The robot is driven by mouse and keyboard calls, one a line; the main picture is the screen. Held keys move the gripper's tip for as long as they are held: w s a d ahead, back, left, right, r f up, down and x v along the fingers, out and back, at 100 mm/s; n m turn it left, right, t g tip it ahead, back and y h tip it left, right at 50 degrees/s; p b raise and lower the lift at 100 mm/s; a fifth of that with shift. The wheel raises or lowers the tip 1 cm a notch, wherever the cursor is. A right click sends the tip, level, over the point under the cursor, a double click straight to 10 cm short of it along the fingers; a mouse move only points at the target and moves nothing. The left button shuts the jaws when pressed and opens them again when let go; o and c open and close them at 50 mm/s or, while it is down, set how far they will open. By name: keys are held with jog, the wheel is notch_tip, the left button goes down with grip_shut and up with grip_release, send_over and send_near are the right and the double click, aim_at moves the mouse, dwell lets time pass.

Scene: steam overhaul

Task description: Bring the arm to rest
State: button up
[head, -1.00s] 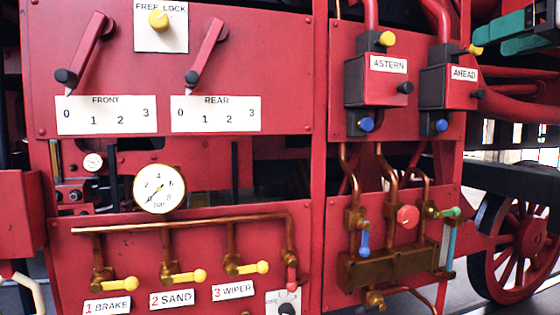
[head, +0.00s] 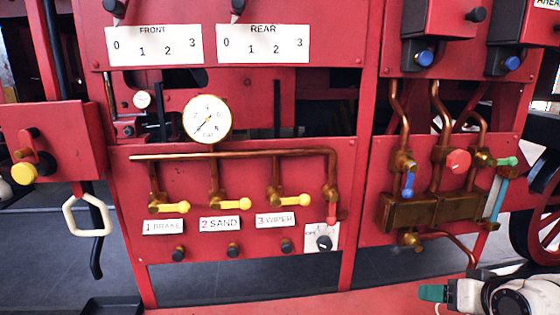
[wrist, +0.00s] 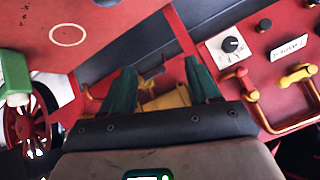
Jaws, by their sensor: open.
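My gripper (head: 432,293) shows at the lower right of the head view, with green fingers pointing left and my white and dark arm behind it. It is in front of the red lower ledge, below the brass valve block (head: 430,212). In the wrist view my gripper (wrist: 162,85) has its two green fingers spread apart. No object is held between them; a yellow part and red structure show beyond the gap. Most of my arm is outside the head view.
The red panel carries a pressure gauge (head: 207,119), yellow levers over BRAKE, SAND and WIPER labels, and a black knob (head: 324,242). A red box with a yellow knob (head: 23,174) and a white handle (head: 87,215) stand at left. Dark floor (head: 60,265) is open at lower left.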

jog(key=s+a+f+n+g, duration=0.1)
jog(key=s+a+f+g, duration=0.15)
jog(key=s+f, duration=0.55)
jog(key=s+a+f+g, duration=0.2)
jog(key=s+a+f, duration=0.25)
jog(key=f, duration=0.45)
jog(key=s+f+g, duration=0.1)
jog(key=s+f, duration=0.2)
jog(key=s, duration=0.3)
jog(key=s+f+n+g+h, duration=0.1)
jog(key=s+f, duration=0.2)
jog(key=s, duration=0.2)
jog(key=s+f+g, duration=0.2)
jog(key=s, duration=0.4)
jog(key=shift+s+a+f+h, duration=0.15)
jog(key=shift+s+f+h, duration=0.15)
jog(key=shift+s+f, duration=0.1)
jog(key=shift+w, duration=0.1)
jog(key=shift+c, duration=0.2)
